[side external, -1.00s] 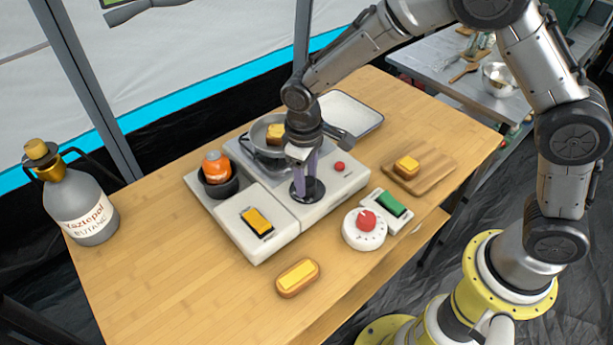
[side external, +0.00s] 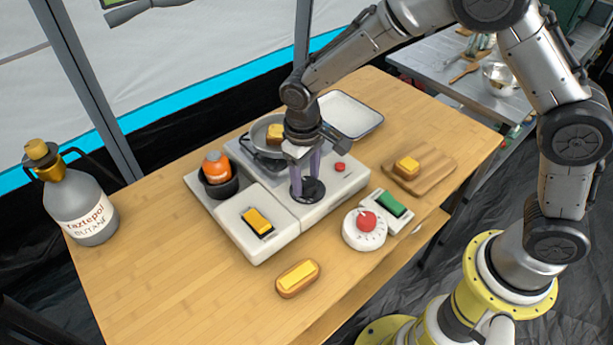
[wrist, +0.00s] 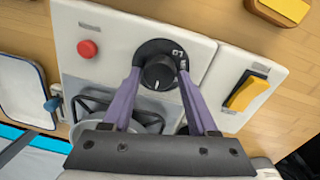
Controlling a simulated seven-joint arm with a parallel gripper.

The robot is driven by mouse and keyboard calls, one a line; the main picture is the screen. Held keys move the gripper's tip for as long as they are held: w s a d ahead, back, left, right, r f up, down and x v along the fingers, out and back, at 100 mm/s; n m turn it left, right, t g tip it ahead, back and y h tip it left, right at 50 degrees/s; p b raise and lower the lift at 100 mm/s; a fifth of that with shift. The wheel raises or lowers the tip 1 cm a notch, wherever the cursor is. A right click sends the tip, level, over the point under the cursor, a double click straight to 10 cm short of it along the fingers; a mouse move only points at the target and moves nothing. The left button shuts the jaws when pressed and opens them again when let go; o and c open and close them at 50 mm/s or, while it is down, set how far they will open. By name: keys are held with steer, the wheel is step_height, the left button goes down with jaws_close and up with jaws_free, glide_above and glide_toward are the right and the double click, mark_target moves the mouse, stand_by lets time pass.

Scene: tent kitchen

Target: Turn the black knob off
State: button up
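The black knob (wrist: 158,73) sits on a round black dial plate on the white stove. A small white mark on the knob points toward the bottom of the wrist view. White lettering shows on the plate at its upper right. In the side view the dial plate (side external: 314,191) is at the stove's front, with the knob mostly hidden by my fingers. My gripper (wrist: 159,76) has its two purple fingers on either side of the knob, with what look like narrow gaps. In the side view my gripper (side external: 304,188) points down over the plate.
A red button (wrist: 87,49) and a yellow switch (wrist: 246,92) flank the knob. A frying pan (side external: 261,139) with bread stands behind my gripper. A white timer with a red dial (side external: 366,221) and a green switch (side external: 391,205) lie in front.

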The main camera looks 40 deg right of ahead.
mark_target(304, 184)
steer(key=shift+o, duration=1.2)
steer(key=shift+f, duration=0.1)
step_height(304, 184, up, 14)
steer(key=shift+a, duration=0.4)
steer(key=shift+s, duration=0.1)
steer(key=s+d+r+m+t, duration=0.2)
steer(key=s+d+r+t, duration=0.1)
steer(key=s+d+r, duration=0.65)
steer(key=s+d+f+t, duration=0.1)
steer(key=s+d+f, duration=0.1)
steer(key=s, duration=0.5)
steer(key=s+d+f+t, duration=0.1)
steer(key=s+d+f, duration=0.1)
steer(key=s+d, duration=0.2)
steer(key=s, duration=0.3)
steer(key=shift+s+f+y, duration=0.15)
steer(key=shift+s+y, duration=0.05)
steer(key=shift+y, duration=0.1)
